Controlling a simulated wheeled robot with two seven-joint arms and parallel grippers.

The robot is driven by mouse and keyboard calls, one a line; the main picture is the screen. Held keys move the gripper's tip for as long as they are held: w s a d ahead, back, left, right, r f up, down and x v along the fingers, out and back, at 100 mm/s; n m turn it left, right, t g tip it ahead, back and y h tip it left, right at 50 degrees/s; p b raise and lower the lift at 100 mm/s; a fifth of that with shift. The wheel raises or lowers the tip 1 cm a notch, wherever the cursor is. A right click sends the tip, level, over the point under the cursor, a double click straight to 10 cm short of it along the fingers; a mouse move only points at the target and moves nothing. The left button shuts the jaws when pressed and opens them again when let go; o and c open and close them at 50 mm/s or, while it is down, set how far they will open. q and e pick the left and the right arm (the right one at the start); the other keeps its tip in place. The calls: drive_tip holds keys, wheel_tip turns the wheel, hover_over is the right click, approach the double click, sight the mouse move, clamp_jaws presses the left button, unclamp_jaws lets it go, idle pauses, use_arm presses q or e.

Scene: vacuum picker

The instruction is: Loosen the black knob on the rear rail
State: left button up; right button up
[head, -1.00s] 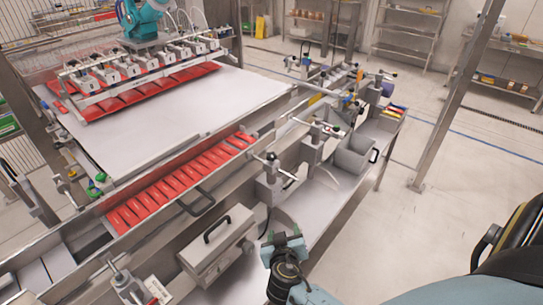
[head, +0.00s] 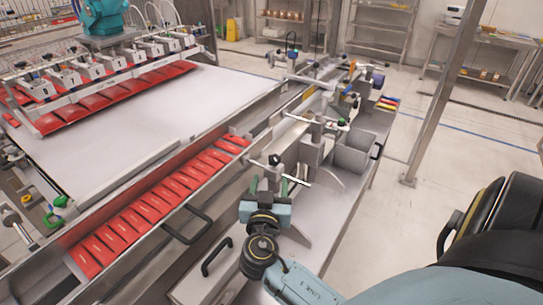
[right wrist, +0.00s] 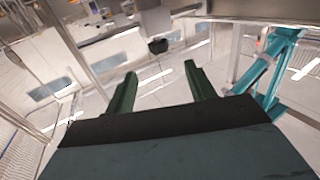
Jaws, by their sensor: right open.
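A black knob (head: 274,160) sits on a grey clamp bracket on the long metal rail, in the middle of the head view. It also shows as a dark knob (right wrist: 158,46) in the right wrist view, beyond the fingertips and roughly centred between them. Several similar dark knobs stand along the rails, so I cannot tell for sure which rail is the rear one. My right gripper (head: 269,185) is open and empty, its green fingers just below the knob in the head view. The two fingers (right wrist: 162,76) are apart in the right wrist view, with the knob outside them. My left gripper is not in view.
Further brackets with T-handles (head: 320,120) stand along the rail to the right. A tray of red packs (head: 160,205) and a black handle (head: 190,226) lie left of my arm. Open floor is at the right.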

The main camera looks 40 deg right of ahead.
sight(274, 160)
drive_tip(key=p+x, duration=0.2)
drive_tip(key=x, duration=1)
drive_tip(key=shift+w+d, duration=0.2)
drive_tip(key=shift+d, duration=0.1)
